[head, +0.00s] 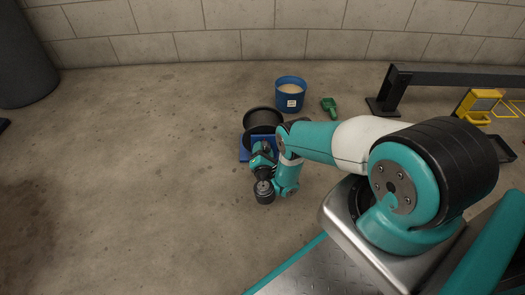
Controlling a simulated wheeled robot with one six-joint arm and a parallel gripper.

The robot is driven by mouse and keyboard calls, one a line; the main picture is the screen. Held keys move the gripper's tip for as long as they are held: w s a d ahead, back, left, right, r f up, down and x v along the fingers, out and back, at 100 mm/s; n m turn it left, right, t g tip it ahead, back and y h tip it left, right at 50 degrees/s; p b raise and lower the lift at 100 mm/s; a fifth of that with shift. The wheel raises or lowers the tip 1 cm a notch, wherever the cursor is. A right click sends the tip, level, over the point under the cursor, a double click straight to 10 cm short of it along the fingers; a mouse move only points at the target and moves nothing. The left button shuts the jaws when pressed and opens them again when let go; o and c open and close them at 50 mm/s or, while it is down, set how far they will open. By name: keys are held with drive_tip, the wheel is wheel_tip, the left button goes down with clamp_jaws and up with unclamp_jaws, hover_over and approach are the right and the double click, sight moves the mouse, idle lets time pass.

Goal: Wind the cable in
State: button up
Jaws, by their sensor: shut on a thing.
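A dark cable reel (262,119) stands on a blue base (244,150) on the concrete floor, left of my arm. The cable cannot be made out apart from the dark drum. My arm reaches out from the right and its wrist bends back toward the near side of the reel. My gripper (261,149) is small in the picture and partly covered by my wrist, at the reel's near face. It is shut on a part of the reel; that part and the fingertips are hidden.
A blue bucket (290,92) with pale contents stands behind the reel. A green tool-like object (328,106) lies right of it. A black rail (440,77) and a yellow work lamp (477,106) are at the right. A dark cylinder (22,60) stands far left.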

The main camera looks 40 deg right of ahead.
drive_tip(key=shift+w+a, duration=0.15)
drive_tip(key=shift+a, duration=0.05)
drive_tip(key=o, duration=0.8)
drive_tip(key=shift+o, duration=0.6)
drive_tip(key=shift+d, duration=0.1)
